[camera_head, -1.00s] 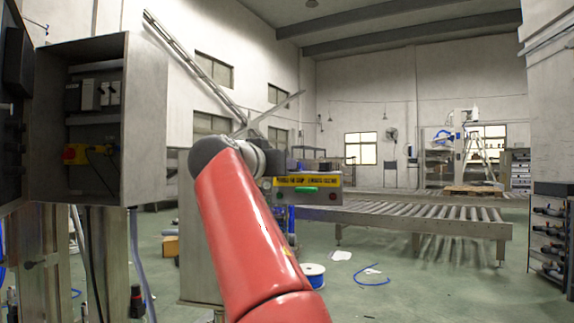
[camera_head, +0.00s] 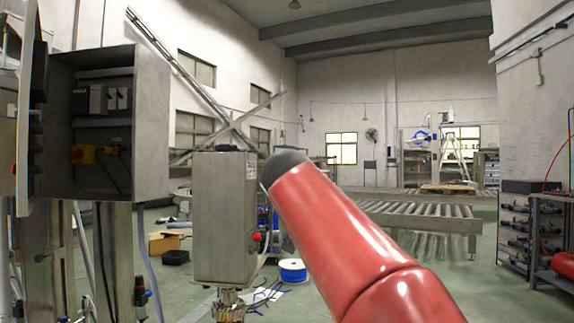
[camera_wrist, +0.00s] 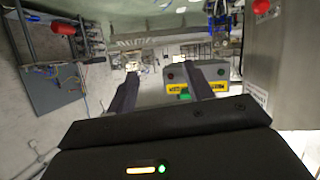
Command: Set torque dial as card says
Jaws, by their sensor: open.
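I cannot make out a torque dial or a card in either view. My gripper (camera_wrist: 162,72) shows in the wrist view with its two dark fingers apart and nothing between them. A control box (camera_wrist: 196,84) with a yellow label and a green part (camera_wrist: 185,95) lies beyond the right finger, apart from it as far as I can see. In the head view my red arm covers the place where that box stood, and my gripper is hidden.
A steel cabinet (camera_head: 222,215) with a red button stands left of my arm; it also fills the wrist view's right side (camera_wrist: 290,60). An open electrical cabinet (camera_head: 152,125) is at far left. A roller conveyor (camera_head: 425,215) lies behind. A blue spool (camera_head: 292,270) is on the floor.

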